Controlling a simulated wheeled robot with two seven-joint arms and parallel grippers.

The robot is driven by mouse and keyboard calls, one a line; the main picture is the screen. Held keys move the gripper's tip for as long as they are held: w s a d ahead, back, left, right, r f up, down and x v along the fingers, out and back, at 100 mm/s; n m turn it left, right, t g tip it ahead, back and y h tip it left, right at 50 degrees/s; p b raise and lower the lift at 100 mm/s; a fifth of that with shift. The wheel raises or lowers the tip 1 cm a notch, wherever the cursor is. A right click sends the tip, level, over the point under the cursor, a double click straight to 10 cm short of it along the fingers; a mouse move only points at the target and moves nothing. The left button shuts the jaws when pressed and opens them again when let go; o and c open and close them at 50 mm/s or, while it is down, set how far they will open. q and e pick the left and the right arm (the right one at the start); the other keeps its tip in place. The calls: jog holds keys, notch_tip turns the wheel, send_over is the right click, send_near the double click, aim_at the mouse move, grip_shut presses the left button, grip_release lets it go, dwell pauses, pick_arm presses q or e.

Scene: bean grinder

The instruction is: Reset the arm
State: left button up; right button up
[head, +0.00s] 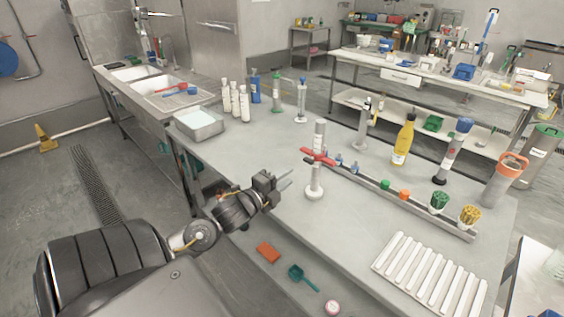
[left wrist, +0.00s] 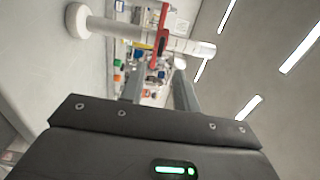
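My left gripper (head: 287,178) is over the near left edge of the grey table (head: 262,155). Its two fingers are apart with nothing between them, and they also show spread in the left wrist view (left wrist: 162,90). A white upright grinder (head: 315,180) with a red cross handle (head: 318,157) and a round base stands on the table just right of the fingertips, apart from them. In the left wrist view the grinder (left wrist: 112,27) appears sideways across the top, with its red handle (left wrist: 160,37) beyond the fingers. My right gripper is not in view.
A long rack (head: 415,208) of small coloured items runs behind the grinder. A yellow bottle (head: 403,143) stands behind it, and a white slatted tray (head: 430,274) lies at front right. A metal tray (head: 199,126) and white bottles (head: 244,104) stand at far left. The left middle tabletop is clear.

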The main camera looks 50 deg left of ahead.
pick_arm(q)
jog(key=shift+s, duration=0.65)
